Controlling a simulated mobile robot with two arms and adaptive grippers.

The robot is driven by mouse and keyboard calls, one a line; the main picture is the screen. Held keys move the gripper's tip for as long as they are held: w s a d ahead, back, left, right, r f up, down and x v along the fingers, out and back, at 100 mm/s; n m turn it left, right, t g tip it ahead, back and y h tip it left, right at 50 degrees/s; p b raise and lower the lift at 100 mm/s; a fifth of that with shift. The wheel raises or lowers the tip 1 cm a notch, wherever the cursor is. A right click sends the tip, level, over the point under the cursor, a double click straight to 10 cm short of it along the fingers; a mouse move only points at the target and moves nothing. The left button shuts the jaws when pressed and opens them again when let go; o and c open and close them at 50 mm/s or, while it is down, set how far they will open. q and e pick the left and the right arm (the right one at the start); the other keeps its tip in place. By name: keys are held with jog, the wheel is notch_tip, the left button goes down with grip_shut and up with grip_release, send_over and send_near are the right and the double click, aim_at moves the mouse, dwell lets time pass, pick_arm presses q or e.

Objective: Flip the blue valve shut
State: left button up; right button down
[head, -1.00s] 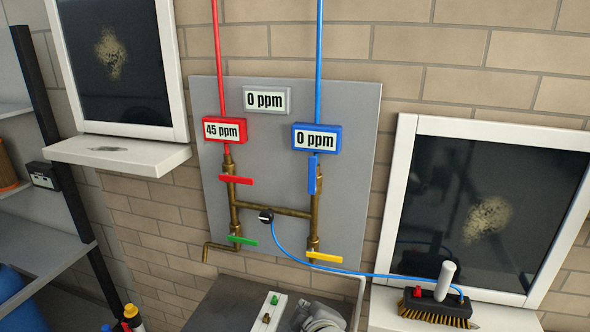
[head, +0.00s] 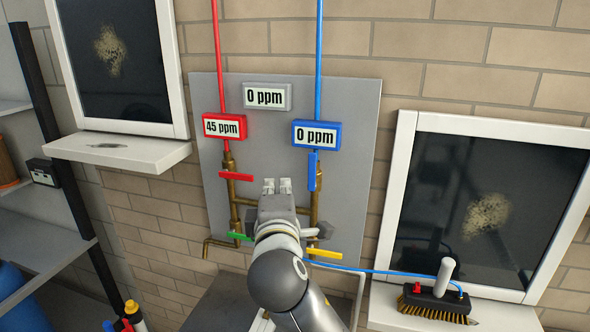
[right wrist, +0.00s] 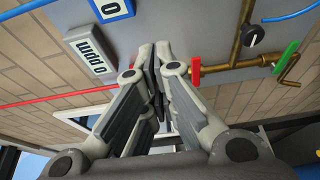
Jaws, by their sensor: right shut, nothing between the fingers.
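The blue valve handle (head: 313,171) hangs upright, in line with its brass pipe, just under the blue 0 ppm display (head: 316,134). My right gripper (head: 277,186) is shut and empty in front of the grey panel (head: 345,190). In the head view its tips are left of the blue handle and a little lower, with a gap between them. The right wrist view shows the shut fingers (right wrist: 155,52) near the red valve handle (right wrist: 196,71); the blue handle cannot be seen there. My left gripper is not in view.
The red handle (head: 236,177), green handle (head: 239,236) and yellow handle (head: 324,253) sit crosswise on the brass pipes around my arm. A blue hose (head: 392,274) runs to a brush (head: 436,302) on the right sill. My arm hides the black knob on the cross pipe.

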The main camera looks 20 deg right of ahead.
aim_at(312, 172)
jog(key=p+x, duration=0.4)
jog(key=x, duration=0.6)
jog(key=s+d, duration=0.1)
jog(key=s+d+p, duration=0.1)
jog(key=d, duration=0.1)
jog(key=shift+s+d, duration=0.2)
jog(key=shift+w+a, duration=0.1)
